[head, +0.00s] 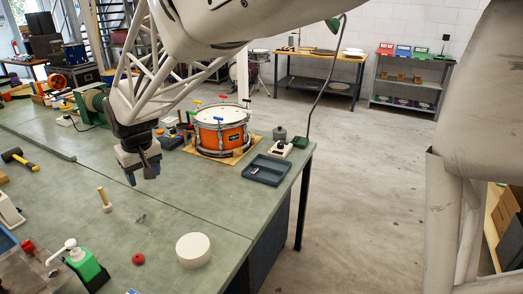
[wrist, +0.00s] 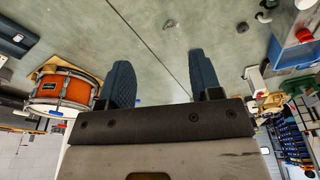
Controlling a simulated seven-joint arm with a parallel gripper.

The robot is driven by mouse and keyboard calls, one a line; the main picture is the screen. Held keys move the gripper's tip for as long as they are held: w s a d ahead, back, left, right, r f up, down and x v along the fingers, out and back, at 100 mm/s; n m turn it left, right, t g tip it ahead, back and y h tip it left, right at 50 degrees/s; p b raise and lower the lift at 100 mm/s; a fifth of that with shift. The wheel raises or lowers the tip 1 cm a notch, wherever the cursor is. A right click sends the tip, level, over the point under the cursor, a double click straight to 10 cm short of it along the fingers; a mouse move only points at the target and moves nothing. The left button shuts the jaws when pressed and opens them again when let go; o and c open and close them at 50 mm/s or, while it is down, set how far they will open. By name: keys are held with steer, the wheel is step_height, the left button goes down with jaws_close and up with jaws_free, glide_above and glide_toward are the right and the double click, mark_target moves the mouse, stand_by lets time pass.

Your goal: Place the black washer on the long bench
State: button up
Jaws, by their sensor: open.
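My gripper (head: 142,180) is open and empty above the green bench top (head: 160,240). In the wrist view its two dark blue fingers stand apart with nothing between them (wrist: 163,82). A small dark round piece (wrist: 243,27) lies on the green surface in the wrist view, beyond the right finger. It may be the black washer, but it is too small to be sure. A small grey metal piece (head: 140,218) lies on the bench below my gripper; it also shows in the wrist view (wrist: 168,23). I cannot make out a washer clearly in the head view.
An orange drum (head: 221,133) stands on a wooden board behind and right of my gripper. A dark tray (head: 266,170) lies near the bench's right edge. The middle is mostly clear.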

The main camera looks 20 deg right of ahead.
steer(key=s+d+r+m, duration=0.1)
steer(key=s+d+r, duration=0.1)
steer(key=s+d, duration=0.6)
steer(key=s+d+r+m, duration=0.2)
steer(key=s+d, duration=0.3)
steer(key=d, duration=0.4)
steer(key=s+d+f+m, duration=0.1)
steer(key=s+d, duration=0.4)
steer(key=s, duration=0.4)
steer(key=s+d+f+m+h, duration=0.1)
steer(key=s+d+f, duration=0.1)
steer(key=s+d, duration=0.4)
steer(key=s, duration=0.2)
steer(key=shift+s+f+m+t, duration=0.15)
steer(key=shift+s+m+t, duration=0.15)
steer(key=shift+s, duration=0.1)
steer(key=shift+o, duration=0.8)
steer(key=shift+w, duration=0.1)
